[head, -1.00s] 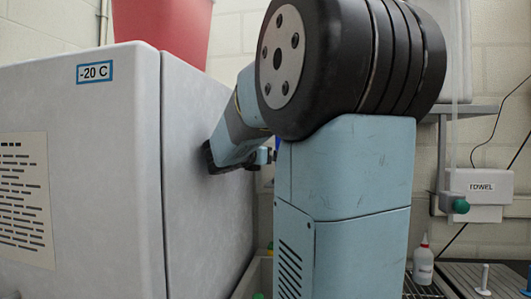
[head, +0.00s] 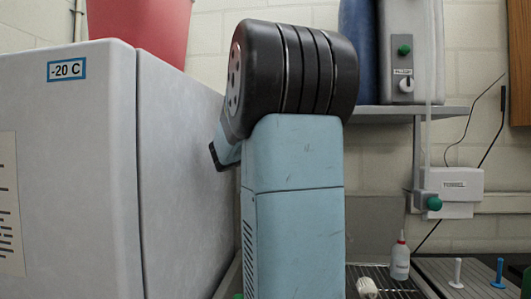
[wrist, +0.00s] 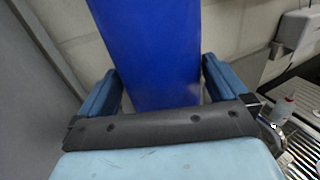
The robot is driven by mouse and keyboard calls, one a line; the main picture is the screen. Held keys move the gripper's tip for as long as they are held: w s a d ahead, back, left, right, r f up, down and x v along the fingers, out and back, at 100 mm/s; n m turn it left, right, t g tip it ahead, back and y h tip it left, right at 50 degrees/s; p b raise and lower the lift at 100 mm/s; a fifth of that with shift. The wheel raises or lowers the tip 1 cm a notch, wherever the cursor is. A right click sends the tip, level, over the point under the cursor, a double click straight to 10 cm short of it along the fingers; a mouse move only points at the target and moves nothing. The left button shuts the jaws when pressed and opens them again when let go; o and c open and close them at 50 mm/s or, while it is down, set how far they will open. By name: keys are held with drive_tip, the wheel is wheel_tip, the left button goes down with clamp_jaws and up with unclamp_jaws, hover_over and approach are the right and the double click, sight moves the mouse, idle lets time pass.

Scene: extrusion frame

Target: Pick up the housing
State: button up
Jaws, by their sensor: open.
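I cannot make out a thing that is surely the housing in either view. A small white ribbed part (head: 367,287) lies on the wire rack at the bottom of the head view, cut by the edge; I cannot tell whether it is the housing. In the wrist view my gripper (wrist: 160,88) is open, with its two blue fingers spread apart. A tall blue surface (wrist: 146,45) shows between and beyond the fingers; I cannot tell whether they touch it. In the head view my own arm hides the middle of the scene and my fingers cannot be made out.
A grey freezer (head: 75,170) fills the left, close to my arm, with a red bin (head: 140,25) on top. A wall shelf (head: 400,112) is behind. A squeeze bottle (head: 400,260) and a dark ribbed tray (head: 465,285) with pegs stand at the lower right.

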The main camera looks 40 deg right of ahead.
drive_tip(key=x, duration=0.3)
drive_tip(key=shift+a, duration=0.15)
drive_tip(key=c, duration=1)
